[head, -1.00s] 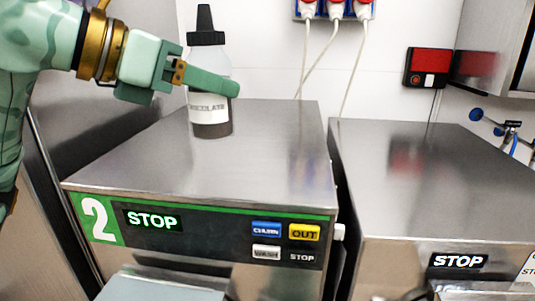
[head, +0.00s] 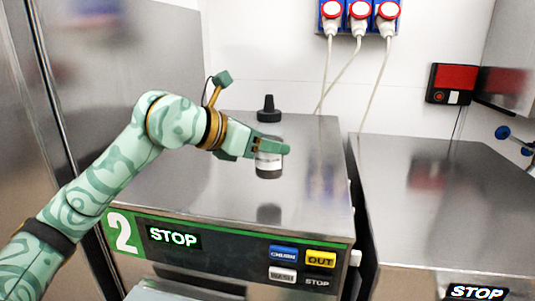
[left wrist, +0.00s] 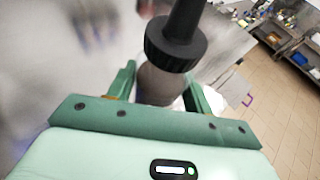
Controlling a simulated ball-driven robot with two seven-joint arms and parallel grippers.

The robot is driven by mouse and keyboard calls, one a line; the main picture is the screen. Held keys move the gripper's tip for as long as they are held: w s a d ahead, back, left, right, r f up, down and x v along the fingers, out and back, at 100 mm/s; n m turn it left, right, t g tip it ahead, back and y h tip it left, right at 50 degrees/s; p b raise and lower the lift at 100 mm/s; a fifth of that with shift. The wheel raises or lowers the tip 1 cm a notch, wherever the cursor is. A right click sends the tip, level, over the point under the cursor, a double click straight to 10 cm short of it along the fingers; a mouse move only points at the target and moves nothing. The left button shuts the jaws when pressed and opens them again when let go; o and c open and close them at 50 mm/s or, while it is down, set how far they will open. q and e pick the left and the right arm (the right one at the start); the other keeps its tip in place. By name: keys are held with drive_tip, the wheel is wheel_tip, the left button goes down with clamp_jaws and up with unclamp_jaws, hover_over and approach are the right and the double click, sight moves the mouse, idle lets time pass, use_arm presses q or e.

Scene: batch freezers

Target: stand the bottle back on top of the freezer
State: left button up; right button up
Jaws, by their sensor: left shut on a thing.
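The bottle (head: 268,168) has a black pointed cap, a pale label and dark contents at its base. My left gripper (head: 272,147) is shut around its upper body and holds it upright. The bottle is over the steel top of freezer 2 (head: 190,185). A dark reflection lies below its base with a gap between, so it seems to hang a little above the top. In the left wrist view the black cap (left wrist: 176,45) sticks up between the two green fingers (left wrist: 160,88). My right gripper is not in view.
A second steel freezer (head: 450,190) stands to the right across a narrow gap. A white wall with plugs (head: 358,12) and hanging cables is behind. A red and black switch box (head: 452,84) is at the right. The freezer top around the bottle is clear.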

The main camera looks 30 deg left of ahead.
sight(256, 158)
use_arm(q)
drive_tip(key=shift+w+f, duration=0.2)
drive_tip(key=shift+f, duration=0.1)
drive_tip(key=f, duration=0.1)
drive_tip(key=f+p, duration=0.1)
drive_tip(key=f, duration=0.1)
drive_tip(key=shift+w+p, duration=0.25)
drive_tip(key=shift+p, duration=0.15)
drive_tip(key=shift+s+f, duration=0.1)
drive_tip(key=shift+f, duration=0.05)
drive_tip(key=shift+f+b, duration=0.2)
drive_tip(key=shift+b, duration=0.1)
drive_tip(key=o, duration=1)
drive_tip(key=shift+r, duration=0.1)
